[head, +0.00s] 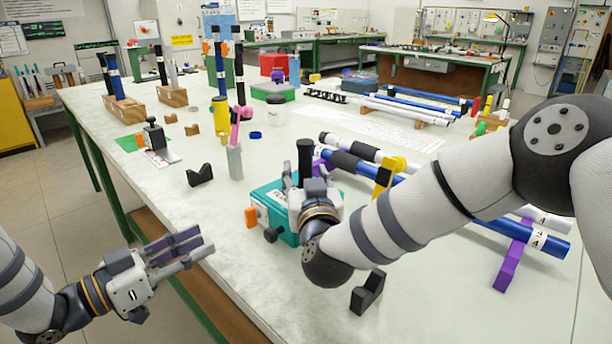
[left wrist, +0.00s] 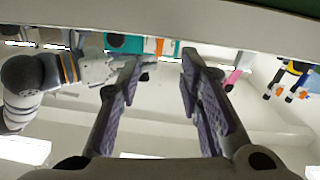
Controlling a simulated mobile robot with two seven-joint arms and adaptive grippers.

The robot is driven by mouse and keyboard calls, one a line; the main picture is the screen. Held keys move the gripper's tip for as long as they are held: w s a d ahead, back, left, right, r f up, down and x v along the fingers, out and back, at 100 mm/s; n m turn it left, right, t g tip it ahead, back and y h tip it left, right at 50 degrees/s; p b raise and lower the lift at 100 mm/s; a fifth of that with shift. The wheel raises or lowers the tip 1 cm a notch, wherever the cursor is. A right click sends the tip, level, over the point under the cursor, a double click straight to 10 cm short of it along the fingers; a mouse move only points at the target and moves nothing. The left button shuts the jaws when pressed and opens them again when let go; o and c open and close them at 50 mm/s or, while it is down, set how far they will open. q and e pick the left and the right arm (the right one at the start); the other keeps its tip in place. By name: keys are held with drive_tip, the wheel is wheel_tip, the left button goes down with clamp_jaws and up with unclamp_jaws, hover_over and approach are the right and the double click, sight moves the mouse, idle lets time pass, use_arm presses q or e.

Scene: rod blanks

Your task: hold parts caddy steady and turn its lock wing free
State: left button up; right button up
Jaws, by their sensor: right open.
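The parts caddy is a teal box (head: 262,196) on the table, with a black upright post (head: 305,160), an orange tab (head: 251,216) and a black knob (head: 271,235) on its near side. I cannot tell for sure which of these is the lock wing. My right gripper (head: 316,188) is open at the caddy's top right; its fingers are partly hidden, so contact is unclear. My left gripper (head: 200,248) is open and empty, off the table's near edge, left of the caddy. The left wrist view shows its spread fingers (left wrist: 160,60) and the teal caddy (left wrist: 121,42) beyond.
A black V-block (head: 200,176) stands left of the caddy, and another (head: 367,292) stands to its right. Blue and white rods (head: 520,236) lie on supports to the right. A grey holder with a pink item (head: 235,160) stands behind. The near left tabletop is clear.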

clamp_jaws()
use_arm(q)
drive_tip(key=shift+c, duration=0.5)
drive_tip(key=w+a+t+y, duration=0.2)
drive_tip(key=w+a+y, duration=0.3)
drive_tip(key=y, duration=0.1)
drive_tip(key=m+g+h, duration=0.1)
drive_tip(key=g+h, duration=0.2)
drive_tip(key=g, duration=0.2)
approach(245, 212)
drive_tip(key=x, duration=0.9)
drive_tip(key=shift+w+d, duration=0.2)
drive_tip(key=shift+d, duration=0.05)
drive_tip(key=shift+y, duration=0.3)
clamp_jaws()
